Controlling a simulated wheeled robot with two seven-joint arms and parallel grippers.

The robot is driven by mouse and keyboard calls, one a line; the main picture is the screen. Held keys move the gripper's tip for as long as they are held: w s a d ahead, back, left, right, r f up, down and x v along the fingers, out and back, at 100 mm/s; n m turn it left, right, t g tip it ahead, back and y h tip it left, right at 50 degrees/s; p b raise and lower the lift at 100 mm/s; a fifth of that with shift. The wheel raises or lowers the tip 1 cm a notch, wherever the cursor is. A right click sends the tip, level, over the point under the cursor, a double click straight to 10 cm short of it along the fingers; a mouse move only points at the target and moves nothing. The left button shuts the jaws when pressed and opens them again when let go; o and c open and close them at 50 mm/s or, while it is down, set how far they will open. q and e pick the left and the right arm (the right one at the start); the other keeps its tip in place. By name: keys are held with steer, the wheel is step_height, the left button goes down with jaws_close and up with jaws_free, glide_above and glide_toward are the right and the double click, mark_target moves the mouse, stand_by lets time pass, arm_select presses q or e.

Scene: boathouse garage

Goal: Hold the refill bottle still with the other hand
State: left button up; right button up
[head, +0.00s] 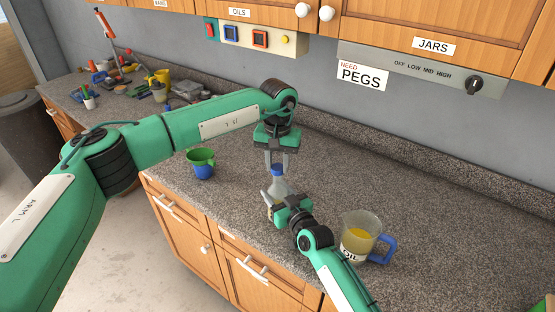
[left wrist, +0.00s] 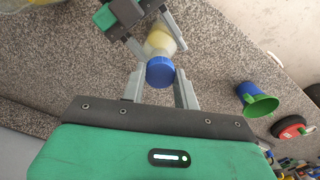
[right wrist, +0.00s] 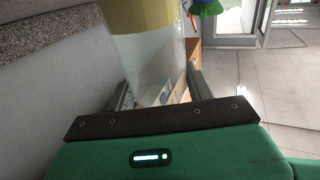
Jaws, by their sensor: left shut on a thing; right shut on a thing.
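In the right wrist view the clear body (right wrist: 148,65) with a yellowish band at the top fills the space between the fingers.
A glass jug of yellow oil (head: 362,236) with a blue handle stands right of my right forearm. Tools clutter the far-left counter. The right counter is mostly clear.

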arm_select(q)
steer(key=shift+f, duration=0.35)
steer(key=shift+f, duration=0.5)
stand_by(0.3)
steer(key=m, duration=0.6)
steer(key=shift+m, duration=0.3)
steer(key=o, duration=0.9)
steer(key=shift+r, duration=2.2)
